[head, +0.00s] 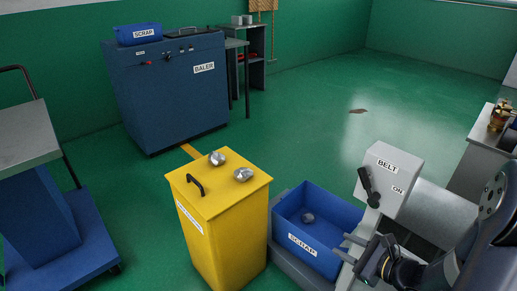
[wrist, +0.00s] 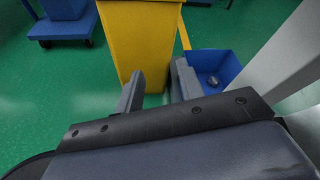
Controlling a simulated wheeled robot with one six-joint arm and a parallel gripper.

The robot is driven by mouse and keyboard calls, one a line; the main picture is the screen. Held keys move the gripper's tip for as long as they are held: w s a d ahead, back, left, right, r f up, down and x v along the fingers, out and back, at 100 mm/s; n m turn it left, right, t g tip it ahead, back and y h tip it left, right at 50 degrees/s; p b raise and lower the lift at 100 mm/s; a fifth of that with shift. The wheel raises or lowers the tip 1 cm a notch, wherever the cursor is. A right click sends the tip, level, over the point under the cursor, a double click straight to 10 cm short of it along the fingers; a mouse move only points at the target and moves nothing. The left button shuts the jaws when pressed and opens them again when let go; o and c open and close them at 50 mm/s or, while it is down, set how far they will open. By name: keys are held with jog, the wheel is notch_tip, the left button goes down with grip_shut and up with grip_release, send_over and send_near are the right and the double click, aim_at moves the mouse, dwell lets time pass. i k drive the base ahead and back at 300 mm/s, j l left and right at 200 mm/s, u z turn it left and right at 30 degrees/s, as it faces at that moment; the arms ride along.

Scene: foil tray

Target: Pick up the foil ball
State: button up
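Two crumpled silvery lumps that look like foil balls lie on the yellow bin's lid, one near the back (head: 216,158) and one nearer the right edge (head: 243,174). A third, darker grey lump (head: 308,218) lies inside the blue SCRAP bin (head: 285,237); it also shows in the wrist view (wrist: 213,80). I cannot tell which is the foil ball meant. My gripper (head: 342,246) is at the right, beside the SCRAP bin's right front side. In the wrist view its fingers (wrist: 158,68) stand apart with nothing between them.
The yellow bin (head: 222,228) has a black handle on its lid. A grey BELT box (head: 386,178) with a lever stands close behind my gripper. A blue baler (head: 170,90) is at the back, and a cart (head: 62,225) is at the left.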

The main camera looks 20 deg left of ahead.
aim_at(215, 158)
jog(key=i+j+z, duration=0.1)
jog(key=j+z, duration=0.25)
jog(key=j, duration=0.4)
jog(key=j+z, duration=0.3)
jog(key=j, duration=0.5)
jog(key=j+z, duration=0.35)
jog(key=j, duration=0.45)
jog(key=k+j, duration=0.1)
jog(key=j, duration=0.6)
jog(key=k+j, duration=0.1)
jog(key=j, duration=0.55)
